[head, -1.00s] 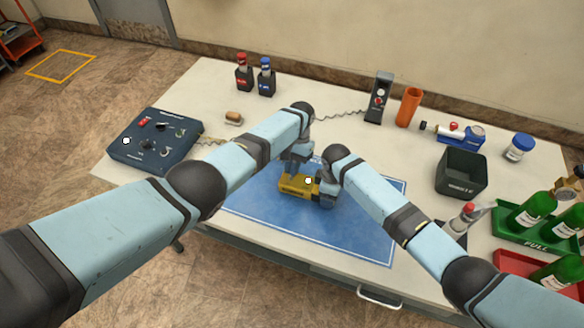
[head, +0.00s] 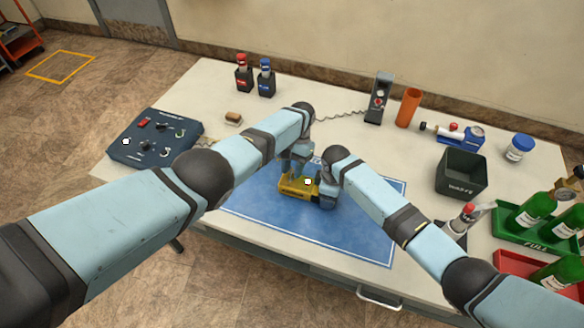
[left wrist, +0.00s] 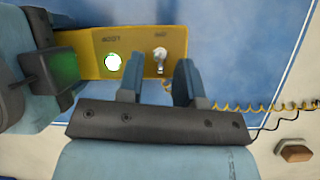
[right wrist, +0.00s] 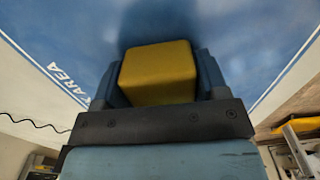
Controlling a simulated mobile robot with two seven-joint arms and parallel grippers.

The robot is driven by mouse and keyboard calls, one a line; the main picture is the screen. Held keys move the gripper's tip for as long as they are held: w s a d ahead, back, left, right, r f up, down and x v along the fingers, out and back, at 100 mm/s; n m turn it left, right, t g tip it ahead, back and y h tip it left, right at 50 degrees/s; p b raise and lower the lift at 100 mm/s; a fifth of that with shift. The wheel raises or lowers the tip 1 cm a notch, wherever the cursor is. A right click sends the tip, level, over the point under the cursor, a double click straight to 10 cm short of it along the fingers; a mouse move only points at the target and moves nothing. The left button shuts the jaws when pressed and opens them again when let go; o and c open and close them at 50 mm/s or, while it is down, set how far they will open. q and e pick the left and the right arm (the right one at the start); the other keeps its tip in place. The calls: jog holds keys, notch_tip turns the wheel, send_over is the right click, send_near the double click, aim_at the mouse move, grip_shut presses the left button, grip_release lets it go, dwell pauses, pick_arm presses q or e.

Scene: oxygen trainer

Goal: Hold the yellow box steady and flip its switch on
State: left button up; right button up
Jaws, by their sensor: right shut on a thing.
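The yellow box (head: 297,186) sits on the blue mat (head: 350,228). In the left wrist view the box (left wrist: 90,45) shows a pale round spot (left wrist: 112,63) and a small metal toggle switch (left wrist: 160,56). My left gripper (left wrist: 158,72) is open, a finger on either side of the switch's line. I cannot tell if it touches the switch. In the head view this gripper (head: 299,170) is at the box's far side, partly hidden by its arm. My right gripper (right wrist: 158,75) is shut on the box's right end (right wrist: 158,70), one finger on each side.
A dark blue control panel (head: 150,150) stands at the left with a coiled cable. A small brown block (head: 233,118), two bottles in holders (head: 255,80), an orange cup (head: 408,108), a black waste bin (head: 461,172) and green bottles (head: 530,211) stand around the mat. The front mat area is clear.

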pick_arm(q)
jog(key=shift+r, duration=0.1)
jog(key=v, duration=0.7)
jog(key=shift+r, duration=0.1)
pick_arm(e)
jog(key=o, duration=1.2)
jog(key=shift+c, duration=0.2)
pick_arm(q)
jog(key=shift+w, duration=0.1)
